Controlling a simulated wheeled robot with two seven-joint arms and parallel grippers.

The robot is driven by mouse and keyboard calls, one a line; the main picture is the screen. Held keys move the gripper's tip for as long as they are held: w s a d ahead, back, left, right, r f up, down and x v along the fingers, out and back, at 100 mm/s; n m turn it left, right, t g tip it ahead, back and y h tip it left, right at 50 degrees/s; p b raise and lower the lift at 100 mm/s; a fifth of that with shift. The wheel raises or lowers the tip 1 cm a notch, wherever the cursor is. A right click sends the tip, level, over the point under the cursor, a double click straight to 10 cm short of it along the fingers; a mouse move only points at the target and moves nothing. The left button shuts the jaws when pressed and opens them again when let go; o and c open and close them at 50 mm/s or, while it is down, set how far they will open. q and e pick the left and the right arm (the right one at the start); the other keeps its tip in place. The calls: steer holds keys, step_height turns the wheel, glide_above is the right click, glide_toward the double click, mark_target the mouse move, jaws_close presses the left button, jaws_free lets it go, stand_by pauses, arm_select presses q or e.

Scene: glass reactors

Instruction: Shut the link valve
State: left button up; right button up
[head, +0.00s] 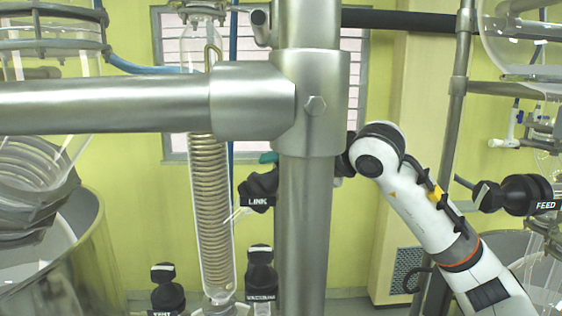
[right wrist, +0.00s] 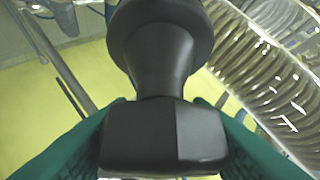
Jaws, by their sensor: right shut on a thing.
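The link valve (head: 258,190) is a black valve with a white LINK label, just left of the thick steel post in the head view. In the right wrist view a black valve handle (right wrist: 165,135) fills the middle. My right gripper (right wrist: 158,106) has its green fingers on both sides of this handle and is shut on it. In the head view my right arm passes behind the post, and only a bit of green finger shows above the LINK label. The rest of that gripper is hidden. My left gripper is not in view.
The steel post (head: 307,220) and its horizontal bar (head: 110,105) stand in front of the valve. A glass coil condenser (head: 212,215) is close on its left. The VACUUM valve (head: 260,278), another black valve (head: 167,292) and the FEED valve (head: 520,194) are nearby.

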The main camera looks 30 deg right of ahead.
steer(key=shift+r+m+h, duration=0.15)
steer(key=shift+m+h, duration=0.25)
steer(key=shift+m, duration=0.2)
steer(key=shift+d+g, duration=0.1)
steer(key=shift+g, duration=0.2)
steer(key=o, duration=1)
steer(key=shift+s, duration=0.3)
steer(key=b+v, duration=0.3)
steer(key=v, duration=0.8)
steer(key=shift+s, duration=0.15)
